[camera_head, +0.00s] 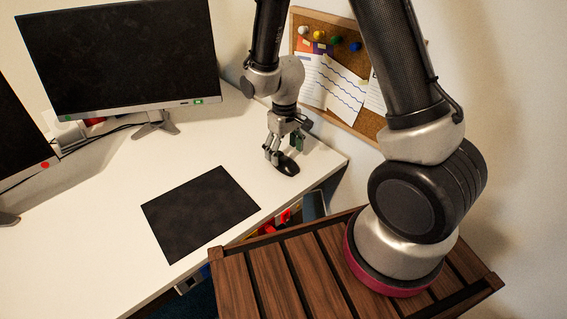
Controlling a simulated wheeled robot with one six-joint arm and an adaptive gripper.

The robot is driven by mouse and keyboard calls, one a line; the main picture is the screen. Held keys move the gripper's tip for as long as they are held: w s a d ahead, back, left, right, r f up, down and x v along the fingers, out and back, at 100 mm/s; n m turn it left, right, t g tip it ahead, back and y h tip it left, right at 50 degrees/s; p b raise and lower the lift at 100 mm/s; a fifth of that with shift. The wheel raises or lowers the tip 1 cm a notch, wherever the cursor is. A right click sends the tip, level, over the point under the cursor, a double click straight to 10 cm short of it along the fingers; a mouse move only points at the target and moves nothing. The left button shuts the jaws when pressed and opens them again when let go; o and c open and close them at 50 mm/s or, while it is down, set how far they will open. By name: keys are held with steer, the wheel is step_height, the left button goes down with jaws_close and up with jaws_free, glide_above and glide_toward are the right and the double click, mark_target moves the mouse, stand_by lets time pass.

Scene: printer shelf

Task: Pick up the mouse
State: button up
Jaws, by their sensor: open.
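A small black mouse (289,168) lies on the white desk near its right corner. My gripper (283,156) points down right at the mouse, with its fingers open. One finger is on the left of the mouse and another is just behind or above it. I cannot tell whether the fingers touch the mouse. Part of the mouse's far side is hidden by the gripper.
A black mat (201,213) lies on the white desk (110,190) left of the mouse. A monitor (120,55) stands at the back left. A cork board (340,70) with pinned papers is on the wall behind my arm. A wooden slatted surface (290,280) is in front.

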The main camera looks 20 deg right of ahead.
mark_target(284, 158)
step_height(284, 158, down, 3)
steer(key=shift+a+f, duration=0.1)
steer(key=shift+f, duration=0.1)
steer(key=c, duration=1.1)
steer(key=shift+c, duration=0.2)
steer(key=shift+r, duration=0.15)
